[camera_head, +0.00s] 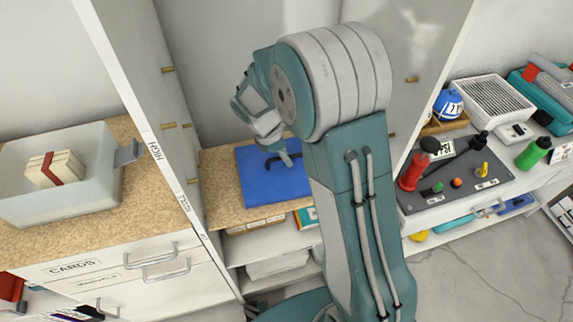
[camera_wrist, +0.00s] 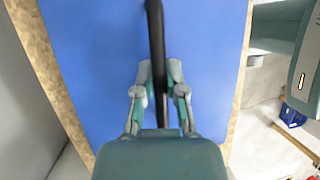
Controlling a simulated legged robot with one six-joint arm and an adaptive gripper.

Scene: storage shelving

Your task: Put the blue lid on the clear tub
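The blue lid (camera_head: 262,188) is a flat blue panel with a dark bar handle, over the chipboard shelf of the middle bay. It fills much of the wrist view (camera_wrist: 215,60). My gripper (camera_head: 287,160) is at the handle. In the wrist view its fingers (camera_wrist: 159,75) sit close on both sides of the black handle (camera_wrist: 155,30) and appear shut on it. The clear tub (camera_head: 95,196) stands on the left counter with its top open. A stack of cream cards with a red band (camera_head: 55,168) is inside it.
A tall white divider panel (camera_head: 150,115) stands between the tub and the lid. Counter in front of the tub is clear.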

